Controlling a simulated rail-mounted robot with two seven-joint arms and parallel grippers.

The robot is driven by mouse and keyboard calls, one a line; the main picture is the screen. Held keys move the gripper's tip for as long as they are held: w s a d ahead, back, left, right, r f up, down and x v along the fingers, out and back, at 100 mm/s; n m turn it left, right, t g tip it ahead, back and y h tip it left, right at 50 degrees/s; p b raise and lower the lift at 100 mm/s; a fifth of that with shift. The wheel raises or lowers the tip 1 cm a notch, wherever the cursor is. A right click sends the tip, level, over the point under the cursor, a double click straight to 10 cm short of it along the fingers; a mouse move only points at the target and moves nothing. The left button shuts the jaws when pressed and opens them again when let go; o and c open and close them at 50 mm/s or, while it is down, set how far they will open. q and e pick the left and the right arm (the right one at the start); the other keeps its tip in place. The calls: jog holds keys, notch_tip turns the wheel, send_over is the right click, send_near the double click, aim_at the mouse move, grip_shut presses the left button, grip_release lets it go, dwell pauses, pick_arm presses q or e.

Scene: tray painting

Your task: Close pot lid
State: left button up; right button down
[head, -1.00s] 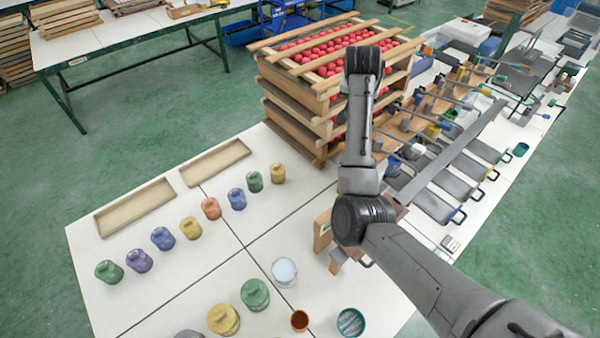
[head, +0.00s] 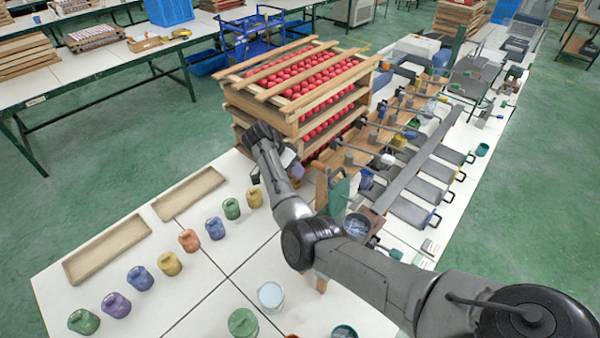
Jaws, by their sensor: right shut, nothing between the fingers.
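A row of small lidded pots runs along the white table: green (head: 83,321), purple (head: 116,305), blue (head: 140,278), yellow (head: 170,264), orange (head: 189,240), a second blue (head: 215,228), a second green (head: 231,208) and a second yellow (head: 252,197). A larger green pot (head: 243,323) and a pale jar (head: 271,296) stand nearer. The pale jar shows a light round top; I cannot tell lid from contents. My right gripper (head: 256,178) is shut and empty, partly hidden by its wrist, just beyond the far yellow pot. My left gripper is out of view.
Stacked wooden crates of red balls (head: 285,119) stand close behind my right wrist. Two shallow wooden trays (head: 107,248) (head: 188,194) lie at the left edge. Brushes and dark flat tools (head: 415,182) crowd the right side.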

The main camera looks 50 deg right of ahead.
aim_at(337, 192)
jog(key=s+d+f+p, duration=0.2)
jog(key=s+f, duration=0.3)
jog(key=s, duration=0.3)
jog(key=shift+f+p, duration=0.15)
jog(key=shift+p, duration=0.6)
jog(key=shift+d, duration=0.15)
